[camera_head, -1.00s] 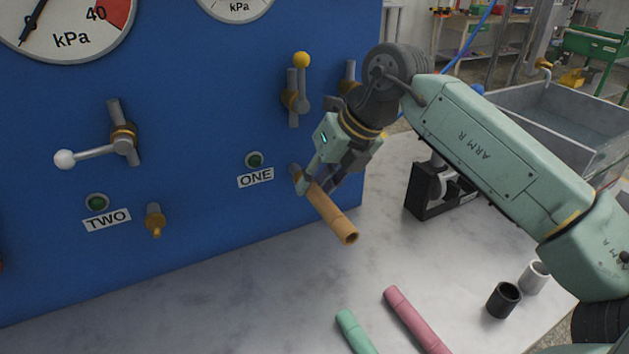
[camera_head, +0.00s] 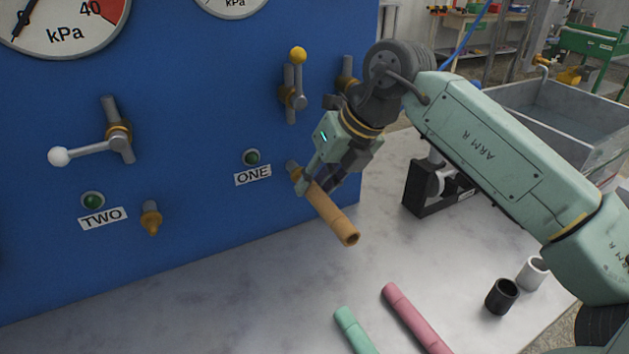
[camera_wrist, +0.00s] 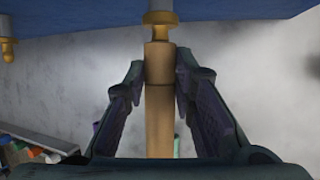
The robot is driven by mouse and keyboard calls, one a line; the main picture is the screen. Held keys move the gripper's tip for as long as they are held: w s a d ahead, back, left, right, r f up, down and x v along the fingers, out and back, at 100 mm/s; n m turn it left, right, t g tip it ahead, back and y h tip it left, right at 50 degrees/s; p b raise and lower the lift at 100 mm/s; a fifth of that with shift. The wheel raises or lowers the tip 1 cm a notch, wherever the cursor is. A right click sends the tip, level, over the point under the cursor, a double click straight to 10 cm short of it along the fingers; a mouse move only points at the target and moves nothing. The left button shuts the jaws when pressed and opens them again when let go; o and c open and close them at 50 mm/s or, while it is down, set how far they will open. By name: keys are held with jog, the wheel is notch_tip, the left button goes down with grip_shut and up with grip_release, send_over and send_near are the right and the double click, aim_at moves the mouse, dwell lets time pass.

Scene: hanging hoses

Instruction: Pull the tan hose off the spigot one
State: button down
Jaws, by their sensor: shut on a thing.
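The tan hose (camera_head: 333,219) is a short tube slanting down and out from the blue panel. Its near end is open and free. In the wrist view the spigot's brass collar and neck (camera_wrist: 160,22) show above the hose (camera_wrist: 158,105). I cannot tell whether the tip is still inside the hose. My gripper (camera_head: 318,185) is shut on the hose near its spigot end, one finger on each side, as the wrist view (camera_wrist: 160,78) also shows.
Spigot two (camera_head: 151,218) is bare, at left. A yellow-knobbed valve (camera_head: 295,88) is above spigot one. A green hose (camera_head: 353,330), a pink hose (camera_head: 413,316), a black cup (camera_head: 501,296) and a white cup (camera_head: 533,273) are on the table. A black stand (camera_head: 430,190) is right of my gripper.

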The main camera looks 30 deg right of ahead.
aim_at(323, 193)
jog(key=shift+s, duration=0.2)
dwell(0.3)
jog(key=shift+s+a+b, duration=0.1)
jog(key=shift+s+b, duration=0.4)
jog(key=shift+s, duration=0.8)
jog(key=shift+r+p, duration=2.35)
jog(key=shift+r, duration=1.7)
